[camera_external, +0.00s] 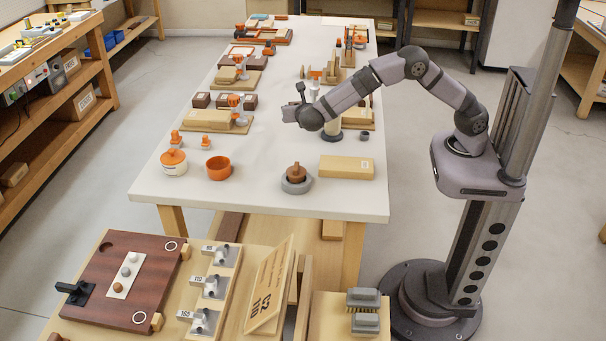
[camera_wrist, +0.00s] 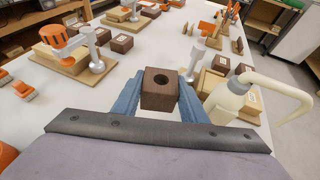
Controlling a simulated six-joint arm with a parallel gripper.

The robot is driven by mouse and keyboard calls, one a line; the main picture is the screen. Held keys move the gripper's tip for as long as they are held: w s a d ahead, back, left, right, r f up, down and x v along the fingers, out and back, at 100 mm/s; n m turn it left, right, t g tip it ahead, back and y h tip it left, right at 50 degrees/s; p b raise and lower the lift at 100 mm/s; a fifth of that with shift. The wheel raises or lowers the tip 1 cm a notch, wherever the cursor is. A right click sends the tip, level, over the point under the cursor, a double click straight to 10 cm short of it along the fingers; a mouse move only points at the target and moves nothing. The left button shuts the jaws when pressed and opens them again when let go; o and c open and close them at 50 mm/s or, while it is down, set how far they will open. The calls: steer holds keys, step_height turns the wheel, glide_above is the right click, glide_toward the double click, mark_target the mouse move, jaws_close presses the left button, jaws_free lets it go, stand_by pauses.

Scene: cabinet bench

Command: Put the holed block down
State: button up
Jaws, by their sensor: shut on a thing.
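The holed block (camera_wrist: 160,101) is a dark brown cube with a round hole in its top face. In the wrist view it sits upright between the two blue fingers of my gripper (camera_wrist: 160,92), which is shut on it. In the external view my gripper (camera_external: 291,113) is over the middle of the white table (camera_external: 255,185). I cannot make out the block there. What lies directly under the block is hidden in the wrist view.
A cream jug-like thing with a curved handle (camera_wrist: 228,104) stands close right of my gripper. A wooden board with an orange-topped fixture (camera_wrist: 68,42) is at the left, and a brown block (camera_wrist: 121,43) stands ahead. Bare table shows left of my gripper.

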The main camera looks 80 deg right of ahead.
steer(key=s+a+r+n+t+y+p, duration=0.2)
steer(key=s+a+r+n+t+p, duration=0.15)
steer(key=a, duration=1.05)
steer(key=s+a+r+n+t+y+p, duration=0.2)
steer(key=s+a+n+t+p, duration=0.15)
steer(key=a, duration=1.05)
steer(key=p, duration=0.3)
glide_above(357, 195)
step_height(357, 195, down, 6)
steer(key=shift+w+m+g+h, duration=0.1)
steer(key=shift+m+g+h, duration=0.3)
steer(key=shift+m+g, duration=0.35)
steer(key=shift+f+p, duration=0.45)
steer(key=shift+f, duration=4.55)
steer(key=shift+f, duration=0.1)
